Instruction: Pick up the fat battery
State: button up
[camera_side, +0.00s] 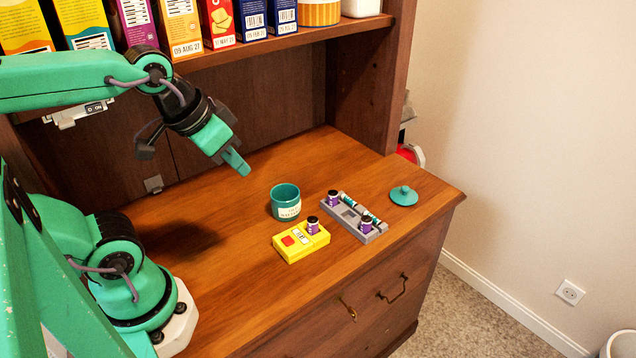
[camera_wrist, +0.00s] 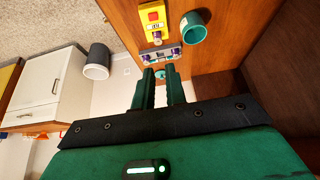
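Short, thick purple batteries with dark tops are in the side view. One (camera_side: 313,226) stands upright at the yellow box (camera_side: 290,248). Two more, a rear one (camera_side: 333,198) and a front one (camera_side: 366,223), stand at the grey tray (camera_side: 341,225). Thinner teal batteries (camera_side: 349,200) also sit in the tray. My gripper (camera_side: 240,164) is in the air behind and left of the teal cup (camera_side: 286,205), apart from every battery. In the wrist view its two fingers (camera_wrist: 162,88) are spread with nothing between them. The yellow box (camera_wrist: 151,20) shows beyond them.
The labelled cup stands behind the yellow box. A teal knobbed lid (camera_side: 403,195) lies right of the tray. A shelf of boxes (camera_side: 222,24) overhangs the back of the wooden top (camera_side: 225,262). The wood left of the cup is clear.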

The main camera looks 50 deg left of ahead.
jog(key=o, duration=0.7)
jog(key=shift+w, duration=0.15)
jog(key=n+g, duration=0.5)
jog(key=n, duration=1)
send_over(313, 218)
notch_tip(313, 218, down, 13)
jog(key=shift+f, duration=0.1)
jog(key=shift+f+n+g, duration=0.3)
jog(key=shift+f, duration=0.1)
jog(key=shift+f, duration=1.2)
